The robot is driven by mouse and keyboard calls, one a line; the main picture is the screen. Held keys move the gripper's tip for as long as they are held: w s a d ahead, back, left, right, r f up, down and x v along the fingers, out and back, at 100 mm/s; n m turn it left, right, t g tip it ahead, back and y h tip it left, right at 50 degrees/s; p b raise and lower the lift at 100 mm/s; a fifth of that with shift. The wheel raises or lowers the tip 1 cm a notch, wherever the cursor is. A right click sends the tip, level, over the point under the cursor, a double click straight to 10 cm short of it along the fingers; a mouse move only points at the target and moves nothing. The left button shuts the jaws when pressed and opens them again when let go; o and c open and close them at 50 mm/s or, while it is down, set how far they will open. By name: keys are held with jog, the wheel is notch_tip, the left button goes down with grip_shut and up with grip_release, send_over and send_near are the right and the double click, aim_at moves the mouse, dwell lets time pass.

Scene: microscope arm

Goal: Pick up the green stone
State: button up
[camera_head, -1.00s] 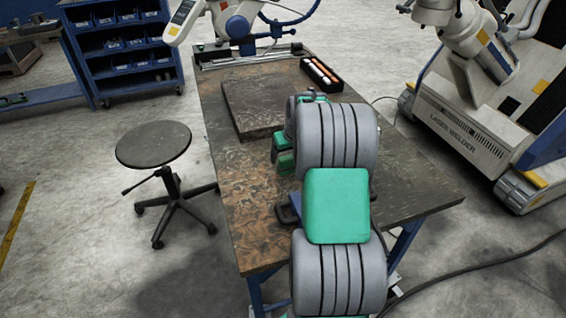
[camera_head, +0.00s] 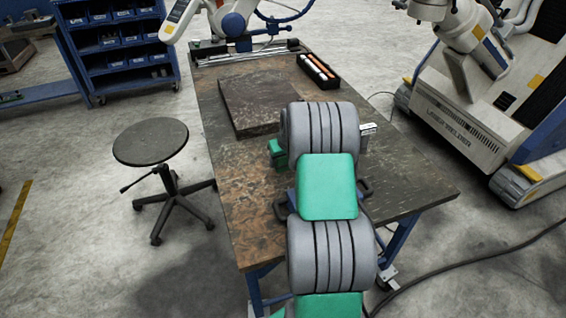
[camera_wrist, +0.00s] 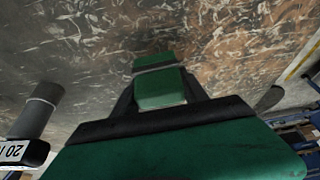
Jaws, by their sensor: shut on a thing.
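In the wrist view, my gripper (camera_wrist: 160,96) has its two dark fingers closed on the sides of a green block, which I take to be the green stone (camera_wrist: 160,88). Another green part (camera_wrist: 153,61) shows just beyond it, behind a pale edge. I cannot tell whether this belongs to the stone. The worn brown tabletop (camera_wrist: 215,40) lies behind them, and the gap to it is not clear.
The table (camera_head: 240,190) carries a raised dark slab (camera_head: 262,105), a black tray with light cylinders (camera_head: 318,72) and a blue and white device (camera_head: 235,22) at the back. A stool (camera_head: 150,142) stands left, a laser welder (camera_head: 465,130) right. The table's left front is bare.

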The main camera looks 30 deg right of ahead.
grip_shut()
dwell(0.3)
jog(key=shift+r, duration=0.65)
jog(key=s+d+r+b, duration=0.2)
jog(key=s+r, duration=0.9)
jog(key=s, duration=0.2)
jog(key=shift+s+d+r+b, duration=0.25)
jog(key=shift+s+r+b, duration=0.15)
